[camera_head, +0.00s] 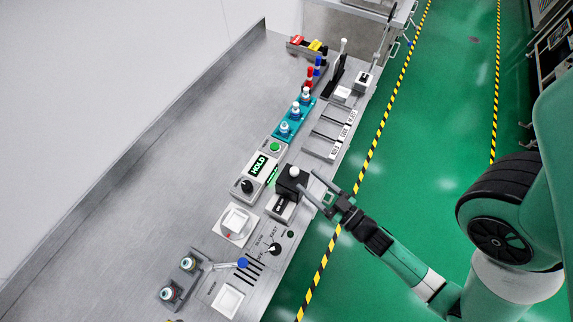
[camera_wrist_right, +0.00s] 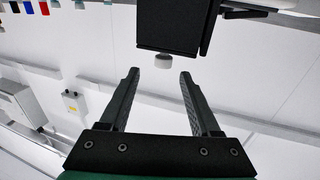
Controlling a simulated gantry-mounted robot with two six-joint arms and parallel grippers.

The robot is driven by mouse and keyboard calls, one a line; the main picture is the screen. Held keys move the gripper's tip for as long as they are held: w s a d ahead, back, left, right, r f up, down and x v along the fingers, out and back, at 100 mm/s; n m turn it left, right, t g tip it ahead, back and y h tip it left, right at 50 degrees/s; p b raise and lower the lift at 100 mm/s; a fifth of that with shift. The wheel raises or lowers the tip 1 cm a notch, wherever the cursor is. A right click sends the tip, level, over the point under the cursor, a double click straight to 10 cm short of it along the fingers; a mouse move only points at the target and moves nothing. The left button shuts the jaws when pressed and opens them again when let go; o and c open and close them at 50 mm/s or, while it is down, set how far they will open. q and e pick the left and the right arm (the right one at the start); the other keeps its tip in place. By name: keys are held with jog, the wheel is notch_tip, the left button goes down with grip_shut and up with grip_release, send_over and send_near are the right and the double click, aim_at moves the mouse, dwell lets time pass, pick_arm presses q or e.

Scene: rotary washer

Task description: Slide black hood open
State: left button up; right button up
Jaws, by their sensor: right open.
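The black hood (camera_head: 288,184) is a small dark box with a white knob (camera_head: 294,171) on top, at the right edge of the grey panel. A small dark-and-light plate shows just below it in the head view. My right gripper (camera_head: 308,181) is open and empty, its two fingers pointing at the hood from the right. In the right wrist view, the hood (camera_wrist_right: 170,25) is ahead at the top. Its white knob (camera_wrist_right: 163,61) lies just beyond the open fingertips (camera_wrist_right: 160,75), between their lines, with no clear contact. My left gripper is not in view.
A HOLD display box (camera_head: 258,167) with a dial and green button stands left of the hood. Green floor is to the right.

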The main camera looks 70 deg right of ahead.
aim_at(287, 169)
jog(key=x, duration=0.9)
jog(key=shift+w+a+f+b, duration=0.1)
jog(key=shift+w+b, duration=0.2)
jog(key=shift+w, duration=0.05)
jog(key=shift+c, duration=0.3)
grip_shut()
dwell(0.5)
